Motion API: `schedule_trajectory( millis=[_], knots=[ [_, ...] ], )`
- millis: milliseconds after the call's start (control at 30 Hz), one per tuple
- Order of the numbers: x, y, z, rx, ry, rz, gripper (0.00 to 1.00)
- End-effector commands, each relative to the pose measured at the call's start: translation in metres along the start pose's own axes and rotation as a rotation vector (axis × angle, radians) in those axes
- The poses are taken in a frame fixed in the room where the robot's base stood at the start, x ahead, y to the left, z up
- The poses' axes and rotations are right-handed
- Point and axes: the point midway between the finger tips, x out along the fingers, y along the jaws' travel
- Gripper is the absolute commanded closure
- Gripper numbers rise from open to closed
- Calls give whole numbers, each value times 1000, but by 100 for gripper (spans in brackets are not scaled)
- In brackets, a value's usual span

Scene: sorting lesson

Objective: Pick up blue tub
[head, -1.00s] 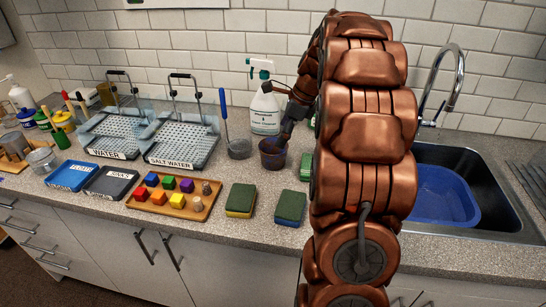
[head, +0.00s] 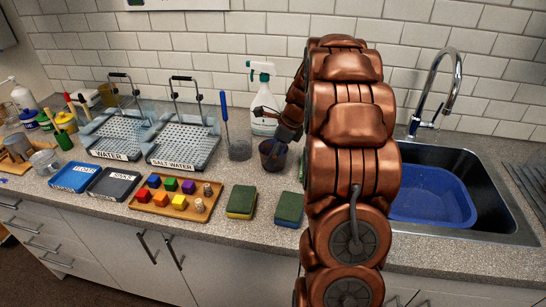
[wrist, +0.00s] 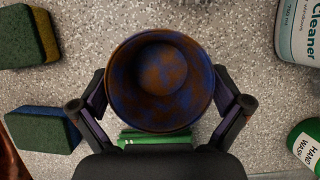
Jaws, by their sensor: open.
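A small round tub, mottled blue and rusty brown, stands upright on the counter in the head view (head: 272,161), left of my arm. The wrist view looks down into this tub (wrist: 162,118), which appears empty. My gripper (wrist: 160,88) is open, with one finger on each side of the tub. The fingers are close to its wall; I cannot tell whether they touch it. In the head view my gripper (head: 280,147) is small and partly dark against the tub's rim. A larger plain blue basin (head: 432,198) sits in the sink.
Green sponges (head: 241,201) lie in front. A green hand wash bottle (wrist: 305,142) and a green object (wrist: 155,138) are near my gripper. A wooden tray (head: 160,205) holds several blocks.

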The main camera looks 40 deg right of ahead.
Motion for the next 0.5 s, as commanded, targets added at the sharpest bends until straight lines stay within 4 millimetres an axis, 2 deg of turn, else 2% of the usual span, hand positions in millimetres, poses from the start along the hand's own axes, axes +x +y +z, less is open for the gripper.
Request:
schedule_trajectory(
  millis=[100,333,500],
  knots=[
    [0,0,0,0,0,0,1],
    [0,0,0,0,0,1,25],
    [0,0,0,0,0,2,26]
  ],
)
